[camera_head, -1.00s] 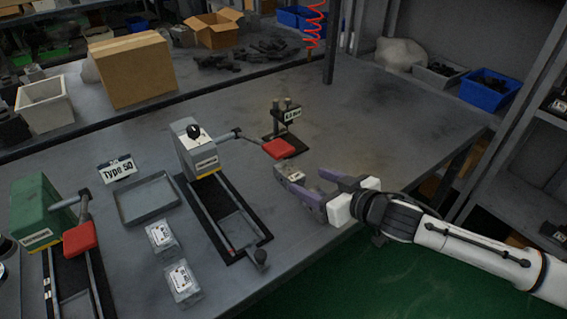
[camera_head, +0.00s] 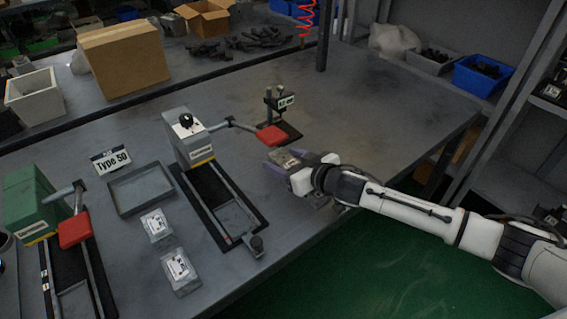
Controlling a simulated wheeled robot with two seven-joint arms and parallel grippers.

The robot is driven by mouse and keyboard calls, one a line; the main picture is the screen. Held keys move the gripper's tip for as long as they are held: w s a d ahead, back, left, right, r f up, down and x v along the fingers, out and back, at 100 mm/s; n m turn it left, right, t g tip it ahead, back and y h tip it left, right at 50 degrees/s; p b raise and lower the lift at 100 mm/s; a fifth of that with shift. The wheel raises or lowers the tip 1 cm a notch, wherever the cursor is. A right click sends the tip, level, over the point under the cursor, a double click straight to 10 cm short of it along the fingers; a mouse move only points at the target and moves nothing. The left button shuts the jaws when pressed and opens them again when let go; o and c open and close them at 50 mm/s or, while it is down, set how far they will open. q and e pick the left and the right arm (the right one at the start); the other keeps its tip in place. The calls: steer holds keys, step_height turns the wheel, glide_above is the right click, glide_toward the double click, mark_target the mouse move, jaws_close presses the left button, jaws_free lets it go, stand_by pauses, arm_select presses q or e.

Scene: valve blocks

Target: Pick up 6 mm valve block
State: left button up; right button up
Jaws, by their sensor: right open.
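A small grey-brown valve block (camera_head: 287,159) sits near the right side of the table, just in front of a small black stand whose sign (camera_head: 287,101) seems to read 6.0 mm. My right gripper (camera_head: 279,161) reaches in from the right and is open. Its purple fingers lie low at the block, and the block appears to be between them. Whether they touch it I cannot tell. The gripper body hides part of the block. My left gripper is not in view.
A grey press with a red-handled lever (camera_head: 270,136) stands close left of the gripper. Farther left are a grey tray (camera_head: 141,188), two labelled clear pieces (camera_head: 156,225) and a green press (camera_head: 30,203). The table (camera_head: 370,120) is clear at the back right.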

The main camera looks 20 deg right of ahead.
steer(key=c, duration=1.5)
steer(key=shift+o, duration=0.2)
steer(key=shift+r, duration=0.15)
